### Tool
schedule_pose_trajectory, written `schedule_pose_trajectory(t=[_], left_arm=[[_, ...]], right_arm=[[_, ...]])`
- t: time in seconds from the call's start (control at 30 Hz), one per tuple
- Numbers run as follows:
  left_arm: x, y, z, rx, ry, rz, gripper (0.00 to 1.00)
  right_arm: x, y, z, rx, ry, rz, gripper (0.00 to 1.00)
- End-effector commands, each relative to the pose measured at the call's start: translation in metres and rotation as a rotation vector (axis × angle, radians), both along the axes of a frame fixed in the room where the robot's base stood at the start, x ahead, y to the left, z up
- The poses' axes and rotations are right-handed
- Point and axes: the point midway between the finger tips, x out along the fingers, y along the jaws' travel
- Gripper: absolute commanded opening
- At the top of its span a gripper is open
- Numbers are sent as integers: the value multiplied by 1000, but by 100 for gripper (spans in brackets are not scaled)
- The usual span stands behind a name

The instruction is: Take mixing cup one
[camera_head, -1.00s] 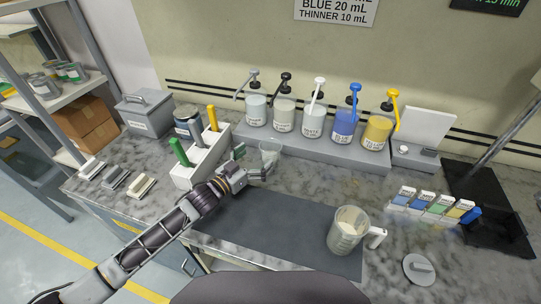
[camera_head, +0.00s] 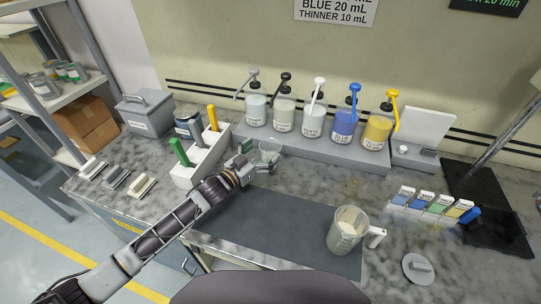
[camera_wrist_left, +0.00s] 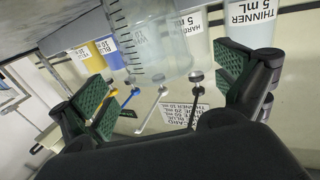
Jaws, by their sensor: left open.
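A small clear cup (camera_head: 270,151), which looks like mixing cup one, stands on the marble counter in front of the pump bottles. It also shows in the left wrist view as a clear graduated cup (camera_wrist_left: 152,48), upside down in the picture. My left gripper (camera_head: 255,161) is open just in front of the cup. In the left wrist view its green-padded fingers (camera_wrist_left: 168,88) are spread wide, with the cup between and beyond them. I cannot tell whether either finger touches the cup. My right gripper is not in view.
A white holder (camera_head: 200,160) with green and yellow handles stands just left of my gripper. Several pump bottles stand on a grey riser (camera_head: 300,143) behind the cup. A handled jug (camera_head: 345,237) stands on the dark mat (camera_head: 270,235); the mat's middle is clear.

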Motion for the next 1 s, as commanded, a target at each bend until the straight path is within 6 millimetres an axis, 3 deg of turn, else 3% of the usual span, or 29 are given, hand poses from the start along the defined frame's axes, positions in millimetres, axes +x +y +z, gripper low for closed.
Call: schedule_pose_trajectory(t=[0.43, 0.7, 1.0], left_arm=[[29, -24, -1, 1, -1, 0, 99], [32, -27, -2, 0, 0, -1, 99], [32, -26, -2, 1, 1, 0, 99]], right_arm=[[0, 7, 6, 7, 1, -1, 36], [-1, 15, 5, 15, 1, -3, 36], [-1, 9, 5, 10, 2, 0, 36]])
